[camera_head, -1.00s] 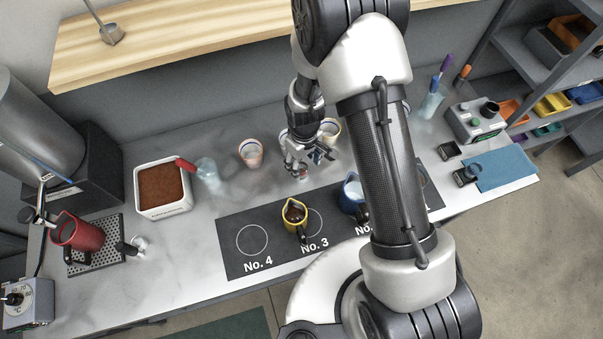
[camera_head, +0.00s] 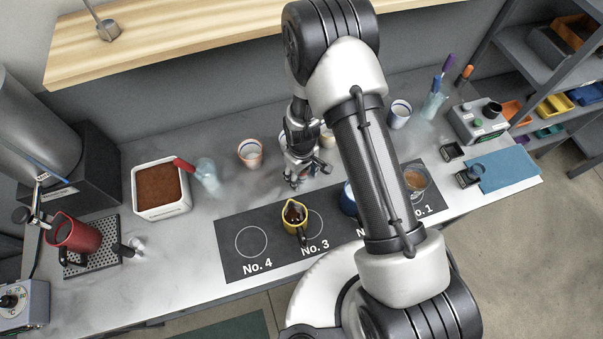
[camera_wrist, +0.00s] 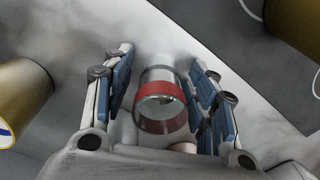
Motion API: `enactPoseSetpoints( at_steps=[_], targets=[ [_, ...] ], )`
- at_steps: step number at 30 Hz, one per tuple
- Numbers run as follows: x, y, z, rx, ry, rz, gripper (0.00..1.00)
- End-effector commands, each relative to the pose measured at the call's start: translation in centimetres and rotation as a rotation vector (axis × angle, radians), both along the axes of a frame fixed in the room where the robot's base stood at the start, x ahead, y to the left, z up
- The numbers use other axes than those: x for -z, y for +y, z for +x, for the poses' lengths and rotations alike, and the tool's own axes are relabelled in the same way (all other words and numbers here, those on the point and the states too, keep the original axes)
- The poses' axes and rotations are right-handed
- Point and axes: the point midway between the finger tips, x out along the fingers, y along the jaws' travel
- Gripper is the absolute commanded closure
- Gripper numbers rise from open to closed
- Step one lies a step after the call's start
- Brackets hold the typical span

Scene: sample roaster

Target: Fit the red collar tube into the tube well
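The red collar tube (camera_wrist: 160,92) shows in the wrist view as a short, clear-grey cylinder with a red band, between the two fingers. My gripper (camera_wrist: 160,85) is open around it, with a narrow gap showing on each side between the tube and the blue finger pads. In the head view my gripper (camera_head: 294,178) points down over the counter, just behind the dark mat. There the tube is too small and covered to make out clearly. I cannot identify the tube well in either view.
A yellow jug (camera_head: 294,218) stands close in front of my gripper on the dark mat (camera_head: 232,262). A white cup (camera_head: 250,152) stands to the left, behind. A blue jug (camera_head: 348,198) is partly hidden by my arm. A box of brown grounds (camera_head: 188,207) stands farther left.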

Motion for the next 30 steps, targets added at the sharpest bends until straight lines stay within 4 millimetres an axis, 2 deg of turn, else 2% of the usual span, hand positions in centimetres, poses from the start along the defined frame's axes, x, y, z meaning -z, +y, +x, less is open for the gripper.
enactPoseSetpoints(
  at_steps=[2, 21, 30],
  targets=[
    [-0.01, -0.01, -0.01, 0.000, 0.000, 0.000, 0.55],
    [-0.03, -0.01, -0.02, 0.000, 0.000, 0.000, 0.98],
    [-0.19, -0.01, -0.01, 0.000, 0.000, 0.000, 0.98]
  ],
)
